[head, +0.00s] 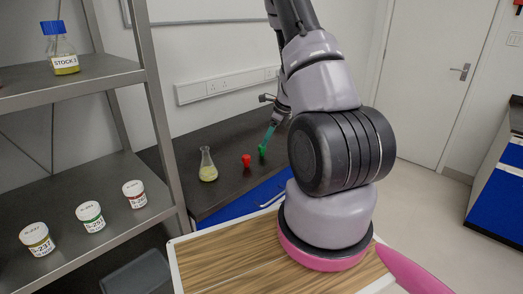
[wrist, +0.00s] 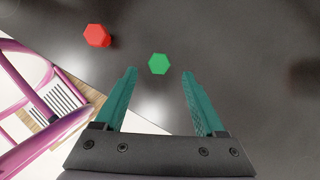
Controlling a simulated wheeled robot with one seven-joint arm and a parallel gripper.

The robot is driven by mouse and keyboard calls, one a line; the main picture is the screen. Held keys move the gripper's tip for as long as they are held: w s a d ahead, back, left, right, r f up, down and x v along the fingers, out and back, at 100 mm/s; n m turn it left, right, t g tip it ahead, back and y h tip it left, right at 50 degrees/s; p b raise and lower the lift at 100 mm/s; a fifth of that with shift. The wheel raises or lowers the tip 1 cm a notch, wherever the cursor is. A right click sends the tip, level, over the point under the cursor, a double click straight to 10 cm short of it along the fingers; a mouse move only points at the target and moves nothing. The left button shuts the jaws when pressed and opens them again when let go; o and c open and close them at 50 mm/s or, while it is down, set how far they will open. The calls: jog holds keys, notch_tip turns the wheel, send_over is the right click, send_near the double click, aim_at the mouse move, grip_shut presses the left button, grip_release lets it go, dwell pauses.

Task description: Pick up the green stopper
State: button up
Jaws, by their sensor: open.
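The green stopper (head: 262,151) stands on the dark bench top in the head view. In the wrist view the green stopper (wrist: 159,64) shows as a hexagonal top, just beyond the fingertips and roughly in line with the gap between them. My gripper (wrist: 159,72) has two teal fingers spread apart with nothing between them. In the head view my gripper (head: 270,136) points down close to the green stopper; whether it touches cannot be told there. A red stopper (head: 246,160) stands to the left of the green one; it also shows in the wrist view (wrist: 97,36).
A flask (head: 208,166) with yellowish liquid stands left of the stoppers on the dark bench (head: 228,190). A metal shelf (head: 100,196) with several jars and a stock bottle (head: 62,50) is at the left.

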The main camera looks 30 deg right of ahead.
aim_at(262, 151)
jog(key=x, duration=0.5)
jog(key=shift+w+a, duration=0.1)
jog(key=shift+a, duration=0.15)
grip_shut()
